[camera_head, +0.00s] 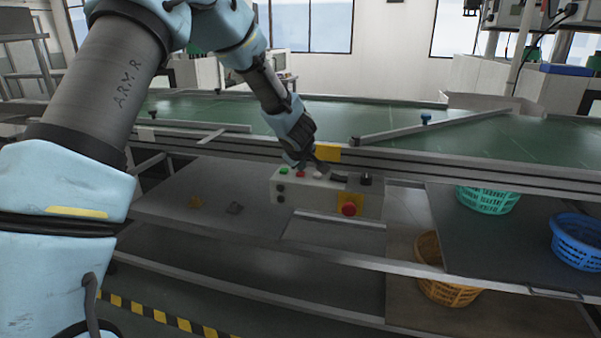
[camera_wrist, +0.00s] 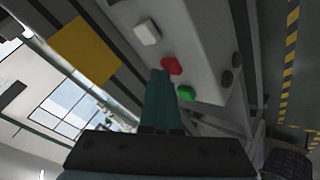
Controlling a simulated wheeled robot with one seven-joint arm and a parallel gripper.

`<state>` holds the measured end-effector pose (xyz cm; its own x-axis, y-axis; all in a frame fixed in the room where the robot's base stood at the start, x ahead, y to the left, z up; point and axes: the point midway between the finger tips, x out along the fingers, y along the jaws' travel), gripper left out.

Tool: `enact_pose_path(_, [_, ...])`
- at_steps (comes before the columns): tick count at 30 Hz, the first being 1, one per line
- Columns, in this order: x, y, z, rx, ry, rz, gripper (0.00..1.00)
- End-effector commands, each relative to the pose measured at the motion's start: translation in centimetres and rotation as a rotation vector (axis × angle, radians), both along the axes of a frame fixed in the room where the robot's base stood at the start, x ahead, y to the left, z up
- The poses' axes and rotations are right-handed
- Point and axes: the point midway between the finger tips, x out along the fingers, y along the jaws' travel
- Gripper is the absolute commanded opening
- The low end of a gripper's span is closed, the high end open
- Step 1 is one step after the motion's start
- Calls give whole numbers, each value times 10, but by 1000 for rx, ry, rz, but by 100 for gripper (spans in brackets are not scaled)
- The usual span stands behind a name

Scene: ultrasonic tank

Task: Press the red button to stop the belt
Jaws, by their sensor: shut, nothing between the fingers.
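The pale control box (camera_head: 315,190) is mounted under the belt's near edge. On its top face are a small red button (camera_head: 301,173), a green button (camera_head: 284,170) and a white button (camera_head: 318,175). A larger red mushroom button on a yellow plate (camera_head: 349,209) is on the box's front. My gripper (camera_head: 314,163) is shut and empty just above the box. In the wrist view, the shut fingers (camera_wrist: 160,76) end right beside the small red button (camera_wrist: 172,66), with the green button (camera_wrist: 185,93) close by. I cannot tell whether they touch the red button.
The green belt (camera_head: 240,108) runs behind the box, with a metal rail along its near edge. A yellow plate (camera_head: 327,153) is on that rail. Shelves below hold teal (camera_head: 487,200), blue (camera_head: 578,240) and orange (camera_head: 447,285) baskets at the right.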

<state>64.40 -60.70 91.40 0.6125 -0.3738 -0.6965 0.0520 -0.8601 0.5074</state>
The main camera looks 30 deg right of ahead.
Motion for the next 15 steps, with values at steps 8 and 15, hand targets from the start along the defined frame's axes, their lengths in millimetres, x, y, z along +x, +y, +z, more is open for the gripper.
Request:
enact_pose_path(8, [0,0,13,1,1,0,0])
enact_pose_path(15, [0,0,16,0,2,1,0])
